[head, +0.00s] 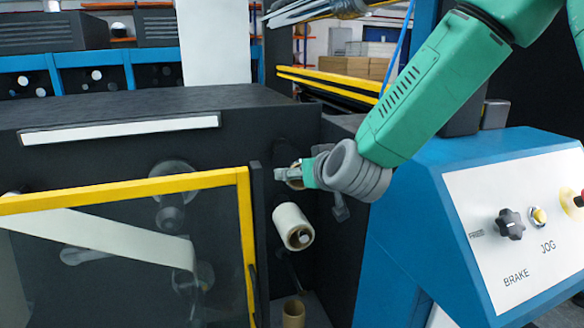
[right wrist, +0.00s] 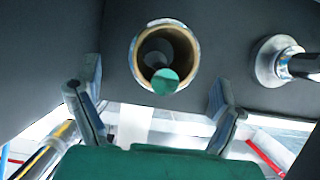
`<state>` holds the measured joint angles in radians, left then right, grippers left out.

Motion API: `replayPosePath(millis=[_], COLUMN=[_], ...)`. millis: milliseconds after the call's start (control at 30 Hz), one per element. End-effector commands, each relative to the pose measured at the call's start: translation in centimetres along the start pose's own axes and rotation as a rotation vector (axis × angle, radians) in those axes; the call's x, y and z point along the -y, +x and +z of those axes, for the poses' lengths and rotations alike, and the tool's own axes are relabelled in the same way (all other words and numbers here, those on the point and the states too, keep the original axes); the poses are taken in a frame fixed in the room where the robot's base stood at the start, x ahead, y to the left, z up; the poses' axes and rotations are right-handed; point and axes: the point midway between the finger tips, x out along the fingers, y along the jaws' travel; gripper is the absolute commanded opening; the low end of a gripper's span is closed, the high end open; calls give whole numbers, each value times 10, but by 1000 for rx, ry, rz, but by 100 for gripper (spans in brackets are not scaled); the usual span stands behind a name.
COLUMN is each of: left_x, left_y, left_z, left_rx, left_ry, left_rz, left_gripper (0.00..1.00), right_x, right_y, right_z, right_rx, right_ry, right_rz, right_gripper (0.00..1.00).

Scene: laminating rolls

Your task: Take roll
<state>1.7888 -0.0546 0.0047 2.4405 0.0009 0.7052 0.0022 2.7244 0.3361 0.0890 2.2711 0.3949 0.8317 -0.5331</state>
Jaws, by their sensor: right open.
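A roll with a brown cardboard core and a thin pale rim (right wrist: 188,52) faces me end-on in the right wrist view, against a dark machine panel. My right gripper (right wrist: 155,108) is open, with one finger on each side below the roll's end; a gap shows between fingers and roll. In the head view the right gripper (head: 287,174) is at the dark panel and mostly hides a brownish round end behind it. A white roll (head: 290,222) sticks out of the panel just below. My left gripper is not in view.
A brown tube (head: 293,313) stands lower down. A yellow-framed clear guard (head: 120,190) covers the machine at left. A blue control console (head: 400,235) stands close at right. A metal shaft end (right wrist: 275,62) juts from the panel right of the roll.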

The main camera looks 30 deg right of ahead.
Motion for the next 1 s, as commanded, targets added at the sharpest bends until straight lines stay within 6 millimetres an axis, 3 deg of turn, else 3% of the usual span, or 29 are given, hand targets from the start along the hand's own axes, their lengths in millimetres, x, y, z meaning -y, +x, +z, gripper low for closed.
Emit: replayPosePath(millis=[333, 667, 833, 1000], left_x=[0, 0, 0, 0], left_y=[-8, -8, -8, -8], left_z=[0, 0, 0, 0], left_rx=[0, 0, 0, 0], left_ry=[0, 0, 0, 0], left_rz=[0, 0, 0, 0], left_gripper=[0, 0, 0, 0], right_x=[3, 3, 3, 3], right_y=[46, 53, 53, 52], right_z=[-2, -2, -2, -3], right_rx=[2, 1, 1, -1], right_ry=[0, 0, 0, 0], right_rz=[0, 0, 0, 0], right_gripper=[89, 89, 30, 30])
